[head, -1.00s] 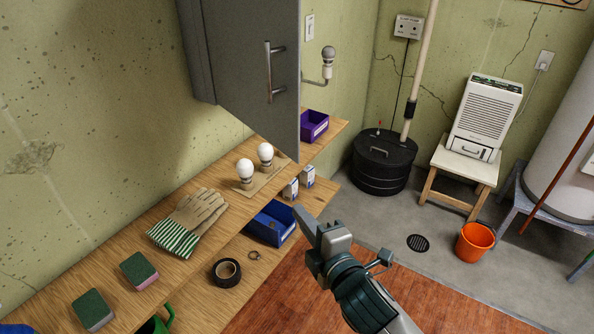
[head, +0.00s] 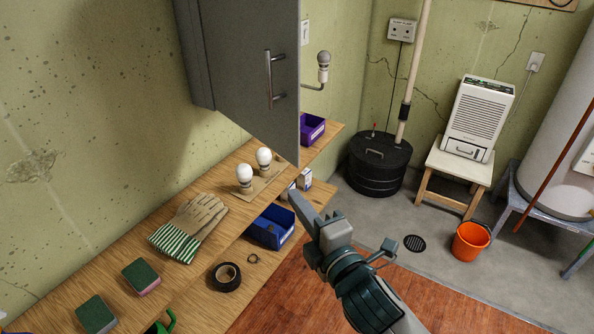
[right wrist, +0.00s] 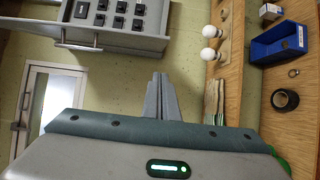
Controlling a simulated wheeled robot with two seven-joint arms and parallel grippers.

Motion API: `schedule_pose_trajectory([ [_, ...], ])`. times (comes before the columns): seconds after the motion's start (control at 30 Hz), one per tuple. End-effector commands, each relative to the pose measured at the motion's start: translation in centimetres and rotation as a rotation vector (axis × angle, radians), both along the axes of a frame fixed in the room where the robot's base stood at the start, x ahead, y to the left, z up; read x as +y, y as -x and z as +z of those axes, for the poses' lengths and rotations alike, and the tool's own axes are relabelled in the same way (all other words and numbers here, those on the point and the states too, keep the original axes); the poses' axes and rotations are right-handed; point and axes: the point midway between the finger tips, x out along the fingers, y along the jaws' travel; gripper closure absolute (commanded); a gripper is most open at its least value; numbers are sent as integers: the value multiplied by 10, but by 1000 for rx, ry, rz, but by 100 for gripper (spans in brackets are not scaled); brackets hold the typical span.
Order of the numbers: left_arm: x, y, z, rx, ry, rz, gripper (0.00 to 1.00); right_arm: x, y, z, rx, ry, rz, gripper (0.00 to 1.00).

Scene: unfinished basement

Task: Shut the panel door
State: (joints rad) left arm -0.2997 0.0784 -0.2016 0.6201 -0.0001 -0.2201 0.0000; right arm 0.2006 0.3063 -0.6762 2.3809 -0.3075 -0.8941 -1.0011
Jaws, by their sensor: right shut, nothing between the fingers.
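The grey panel door (head: 235,60) with its bar handle (head: 270,80) hangs at the top of the head view, above the wooden shelves. In the right wrist view the panel (right wrist: 150,42) shows rows of black switches, uncovered, so the door stands open. The door's handle (right wrist: 78,46) shows there at upper left. My right gripper (head: 294,198) is shut and empty, below the door's lower corner in the head view and apart from it. Its fingers (right wrist: 160,98) point toward the panel in the wrist view. My left gripper is not in view.
The upper shelf (head: 110,262) holds gloves (head: 190,228), sponges and two bulbs (head: 245,178). A blue bin (head: 271,227) and black tape (head: 226,277) lie on the lower shelf, close to my right gripper. An orange bucket (head: 471,241) stands on the floor at right.

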Motion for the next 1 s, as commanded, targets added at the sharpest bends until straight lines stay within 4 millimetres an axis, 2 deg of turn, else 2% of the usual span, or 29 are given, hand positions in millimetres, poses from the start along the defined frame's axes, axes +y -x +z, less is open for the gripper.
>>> schedule_pose_trajectory([
  [0.47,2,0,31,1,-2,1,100,31,-74,3,2,0,-1,100],
  [0.6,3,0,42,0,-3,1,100,11,-84,3,1,4,-2,100],
  [0.7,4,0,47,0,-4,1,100,4,-90,2,1,2,-1,100],
  [1.0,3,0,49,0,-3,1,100,-3,-94,0,0,0,0,100],
])
